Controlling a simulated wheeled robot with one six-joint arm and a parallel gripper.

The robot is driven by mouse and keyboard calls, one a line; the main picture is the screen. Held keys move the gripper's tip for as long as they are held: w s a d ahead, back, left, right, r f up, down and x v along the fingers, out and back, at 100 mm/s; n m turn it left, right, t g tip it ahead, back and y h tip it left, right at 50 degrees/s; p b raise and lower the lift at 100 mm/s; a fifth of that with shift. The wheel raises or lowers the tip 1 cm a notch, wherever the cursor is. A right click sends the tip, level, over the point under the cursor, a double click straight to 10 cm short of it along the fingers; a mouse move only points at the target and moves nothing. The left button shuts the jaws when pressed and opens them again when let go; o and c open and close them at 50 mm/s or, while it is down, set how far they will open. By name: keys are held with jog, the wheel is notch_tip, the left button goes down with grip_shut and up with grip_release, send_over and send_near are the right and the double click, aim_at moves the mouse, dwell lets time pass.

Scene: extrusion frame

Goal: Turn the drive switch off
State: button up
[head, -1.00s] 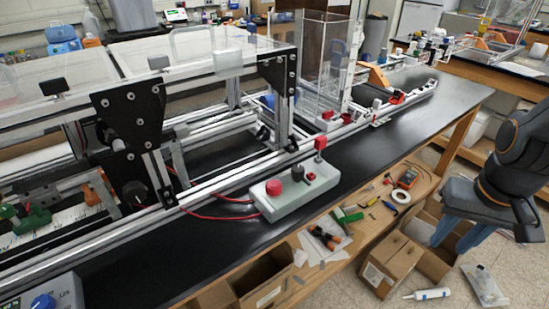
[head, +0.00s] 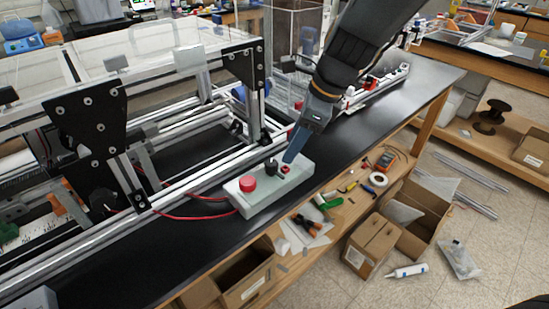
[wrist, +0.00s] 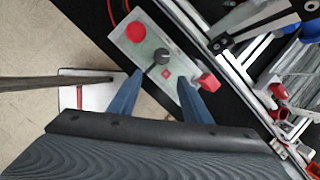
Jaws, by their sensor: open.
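A pale grey control box (head: 262,195) lies on the black bench top near its front edge; the wrist view shows its face (wrist: 148,48) from above. It carries a round red button (wrist: 136,32), a black knob (wrist: 159,58) with a light pointer mark, and a small red square part (wrist: 167,73). I cannot read which control is the drive switch. My gripper (head: 290,158) is open, its blue fingers pointing down over the knob end of the box. In the wrist view the fingers (wrist: 160,78) stand apart on either side, apparently empty.
The aluminium extrusion frame (head: 170,138) with black plates runs behind the box. Red cables (head: 195,216) leave the box on the left. A lower wooden shelf (head: 345,205) holds tools and a meter. Cardboard boxes (head: 372,245) stand below.

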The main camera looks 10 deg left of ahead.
aim_at(272, 163)
jog(key=shift+m, duration=0.6)
jog(key=a+f, duration=0.1)
jog(key=f, duration=0.1)
jog(key=a+f, duration=0.3)
jog(key=f, duration=0.1)
jog(key=shift+w+a+f, duration=0.3)
jog(key=shift+w+a, duration=0.05)
jog(key=shift+a, duration=0.05)
jog(key=c, duration=1)
jog(key=shift+d, duration=0.1)
jog(key=shift+c, duration=0.2)
